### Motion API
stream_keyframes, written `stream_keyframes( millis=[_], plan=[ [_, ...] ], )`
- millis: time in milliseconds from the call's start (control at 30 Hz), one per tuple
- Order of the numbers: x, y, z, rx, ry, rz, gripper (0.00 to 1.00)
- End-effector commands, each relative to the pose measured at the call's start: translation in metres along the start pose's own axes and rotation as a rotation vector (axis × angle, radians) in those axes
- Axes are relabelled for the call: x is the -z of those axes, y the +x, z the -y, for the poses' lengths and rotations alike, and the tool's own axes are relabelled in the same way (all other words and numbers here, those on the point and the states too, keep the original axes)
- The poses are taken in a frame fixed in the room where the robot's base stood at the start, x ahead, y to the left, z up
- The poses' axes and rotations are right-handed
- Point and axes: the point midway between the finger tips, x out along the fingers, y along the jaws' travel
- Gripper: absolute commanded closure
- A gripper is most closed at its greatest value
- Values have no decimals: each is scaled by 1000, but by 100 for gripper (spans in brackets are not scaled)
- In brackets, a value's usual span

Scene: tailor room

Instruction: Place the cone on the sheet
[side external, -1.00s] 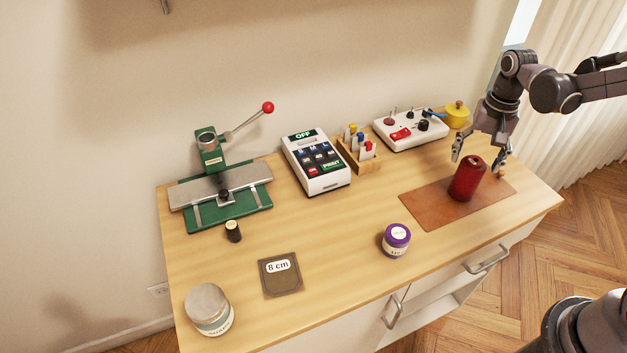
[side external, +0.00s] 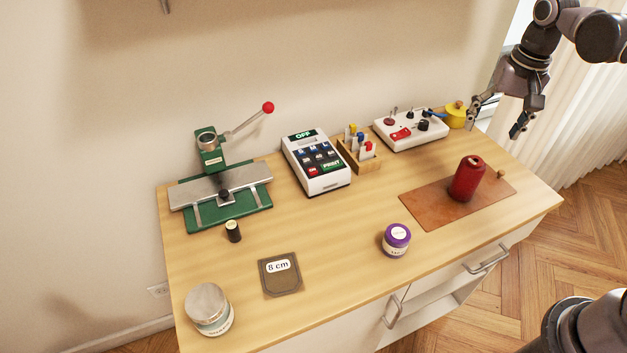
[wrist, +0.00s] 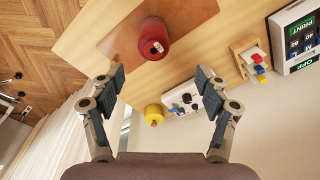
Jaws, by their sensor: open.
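The red cone (side external: 467,179) stands upright on the brown sheet (side external: 428,207) at the right of the table. In the wrist view the cone (wrist: 153,38) also rests on the sheet (wrist: 191,14), ahead of my fingers and apart from them. My gripper (side external: 492,118) is open and empty, raised above and behind the cone in the side view. In the wrist view its two fingers (wrist: 160,85) are spread wide with nothing between them.
A yellow pot (side external: 455,115) and a white switch box (side external: 409,129) stand at the back right. A purple-lidded jar (side external: 396,240) is left of the sheet.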

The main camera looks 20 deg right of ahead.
Motion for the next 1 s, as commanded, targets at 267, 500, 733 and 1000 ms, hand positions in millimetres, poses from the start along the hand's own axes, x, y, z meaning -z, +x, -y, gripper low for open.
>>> stream_keyframes(
  millis=[267, 500, 733, 1000],
  plan=[
    [-58, -5, 7, 105, -305, -218, 25],
    [-97, 4, 9, 168, -534, -402, 25],
    [-112, 11, 10, 192, -636, -492, 25],
    [-112, 12, 10, 193, -645, -501, 25]
  ],
)
